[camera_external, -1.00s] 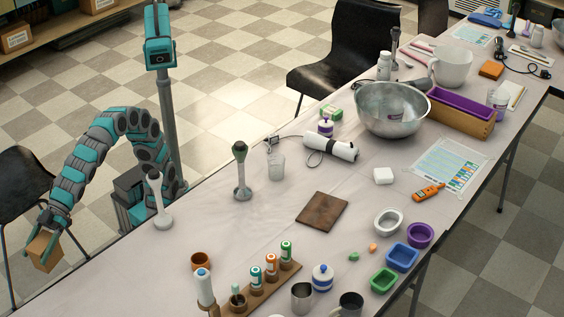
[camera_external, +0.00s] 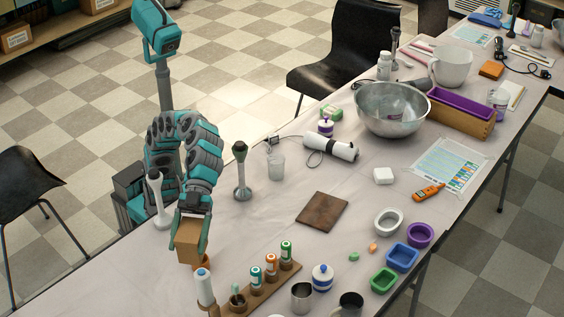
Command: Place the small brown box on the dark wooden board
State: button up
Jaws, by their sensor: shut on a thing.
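The small brown box (camera_external: 187,243) is held in my gripper (camera_external: 188,238), whose fingers are shut on its sides. The dark wooden board (camera_external: 322,211) lies flat and bare near the middle of the table. My gripper and the box are well to the left of the board and somewhat nearer the camera.
A green-topped stand (camera_external: 241,172) and a clear beaker (camera_external: 277,168) stand between my arm and the board's far-left side. A white blender-like stick (camera_external: 158,203) is beside my arm. A rack of bottles (camera_external: 272,284) stands in front. Table around the board is clear.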

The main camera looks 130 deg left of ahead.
jog(key=w+a+n+t+p, duration=0.1)
jog(key=w+a, duration=0.3)
jog(key=a, duration=0.6)
jog(key=w+a, duration=0.4)
jog(key=a, duration=0.6)
jog(key=n+t+y+p, duration=0.1)
jog(key=n+y+p, duration=0.1)
send_over(324, 217)
notch_tip(324, 217, down, 2)
notch_tip(324, 217, down, 10)
jog(key=b, duration=0.8)
jog(key=shift+s, duration=0.1)
jog(key=shift+f, duration=0.2)
jog(key=o, duration=1.4)
jog(key=shift+r, duration=0.1)
jog(key=shift+r, duration=0.2)
jog(key=v, duration=1.2)
jog(key=shift+s+f, duration=0.1)
jog(key=shift+f, duration=0.1)
